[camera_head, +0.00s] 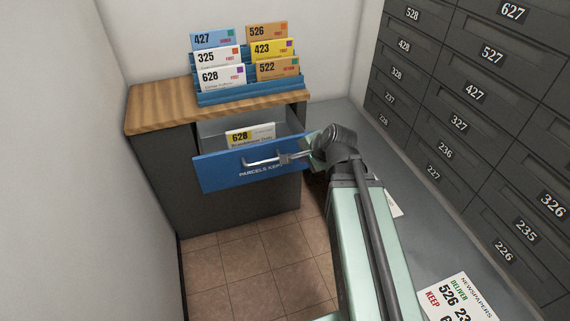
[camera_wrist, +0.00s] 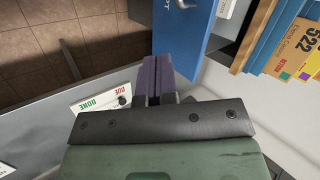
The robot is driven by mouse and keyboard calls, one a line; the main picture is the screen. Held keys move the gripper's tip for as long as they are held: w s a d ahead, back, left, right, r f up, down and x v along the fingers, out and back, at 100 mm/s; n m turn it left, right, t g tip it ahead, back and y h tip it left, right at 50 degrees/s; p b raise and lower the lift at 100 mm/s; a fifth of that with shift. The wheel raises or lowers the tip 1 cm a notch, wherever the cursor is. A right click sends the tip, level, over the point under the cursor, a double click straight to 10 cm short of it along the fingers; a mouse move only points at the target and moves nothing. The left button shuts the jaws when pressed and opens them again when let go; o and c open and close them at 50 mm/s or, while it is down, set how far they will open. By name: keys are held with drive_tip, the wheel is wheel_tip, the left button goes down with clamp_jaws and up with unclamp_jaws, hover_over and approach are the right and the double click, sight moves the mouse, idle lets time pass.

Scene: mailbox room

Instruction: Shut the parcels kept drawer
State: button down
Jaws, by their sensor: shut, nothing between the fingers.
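The parcels kept drawer (camera_head: 215,177) has a blue front with a silver bar handle (camera_head: 262,161) and stands pulled out of the dark cabinet (camera_head: 245,214). A card marked 628 (camera_head: 262,132) stands inside the drawer. My gripper (camera_head: 285,157) is shut and empty, at the right part of the drawer front by the handle's right end; I cannot tell whether it touches. In the wrist view the shut fingers (camera_wrist: 159,80) point toward the blue drawer front (camera_wrist: 184,40), which shows beside their tips.
A wooden top (camera_head: 155,115) carries a blue rack (camera_head: 250,93) of numbered letters. Dark numbered mailboxes (camera_head: 475,90) line the right wall. A grey counter (camera_head: 425,222) lies below them, with a newspapers sheet (camera_head: 462,300). The tiled floor (camera_head: 240,275) before the cabinet is clear.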

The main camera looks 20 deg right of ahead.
sight(266, 124)
drive_tip(key=w+r+b+x, duration=0.1)
drive_tip(key=b+x, duration=0.7)
drive_tip(key=x, duration=0.5)
drive_tip(key=shift+w+a+r+b, duration=0.2)
drive_tip(key=shift+w+a+b, duration=0.2)
drive_tip(key=shift+w, duration=0.05)
drive_tip(key=w, duration=2)
drive_tip(key=shift+w, duration=0.1)
drive_tip(key=shift+r, duration=0.1)
